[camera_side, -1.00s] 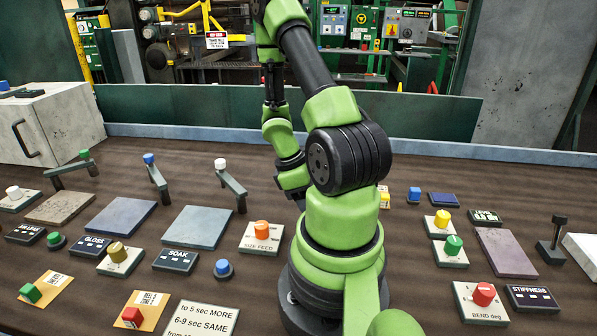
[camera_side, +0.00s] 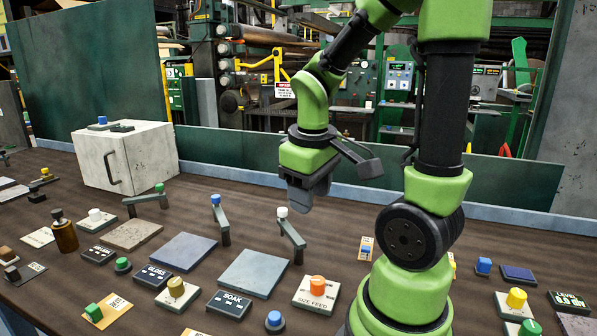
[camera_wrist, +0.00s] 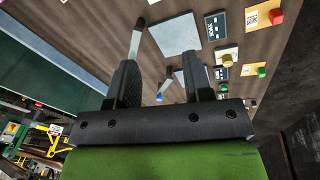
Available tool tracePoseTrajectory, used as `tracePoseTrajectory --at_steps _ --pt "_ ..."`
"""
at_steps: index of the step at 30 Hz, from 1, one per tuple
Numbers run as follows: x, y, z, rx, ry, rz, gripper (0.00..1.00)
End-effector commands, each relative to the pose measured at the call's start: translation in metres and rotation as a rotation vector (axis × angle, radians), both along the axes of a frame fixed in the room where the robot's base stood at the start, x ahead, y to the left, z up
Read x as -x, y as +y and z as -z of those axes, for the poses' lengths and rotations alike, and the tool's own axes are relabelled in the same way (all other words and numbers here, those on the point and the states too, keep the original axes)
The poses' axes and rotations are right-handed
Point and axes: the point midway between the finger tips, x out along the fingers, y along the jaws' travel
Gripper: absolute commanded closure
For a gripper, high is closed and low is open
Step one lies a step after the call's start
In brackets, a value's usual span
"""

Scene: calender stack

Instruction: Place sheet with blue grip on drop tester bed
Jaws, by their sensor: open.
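My gripper (camera_side: 308,188) hangs above the table, left of my base, with nothing seen between its fingers. In the wrist view the two dark fingers (camera_wrist: 160,80) stand apart. A dark flat piece with a blue knob (camera_side: 102,121) lies on top of the white box at the left; I cannot tell if it is the sheet. Flat pads lie on the table: a blue-grey one (camera_side: 254,273), a bluer one (camera_side: 183,254) and a brown-grey one (camera_side: 132,235). No readable label marks a drop tester bed. The blue-grey pad also shows in the wrist view (camera_wrist: 174,35).
Grey levers with a white cap (camera_side: 291,240), blue cap (camera_side: 220,220) and green cap (camera_side: 147,199) stand by the pads. A white box (camera_side: 150,160) stands behind. Labelled knobs and displays, including SIZE FEED (camera_side: 316,294) and SOAK (camera_side: 229,304), crowd the front. A low green wall runs along the back.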

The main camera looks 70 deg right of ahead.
Motion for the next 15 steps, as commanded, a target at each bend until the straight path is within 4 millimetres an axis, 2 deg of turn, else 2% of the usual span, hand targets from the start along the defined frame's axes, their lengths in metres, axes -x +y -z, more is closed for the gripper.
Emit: tracePoseTrajectory --at_steps 1,3,7,10,15 --pt "-0.005 0.019 -0.017 -0.008 -0.106 0.004 0.54" --pt "-0.007 0.046 -0.036 -0.057 -0.232 0.026 0.54" --pt "0.0 0.087 -0.064 -0.182 -0.416 0.044 0.54" --pt "0.008 0.109 -0.078 -0.274 -0.5 0.046 0.54" --pt "0.016 0.124 -0.087 -0.355 -0.556 0.048 0.49"
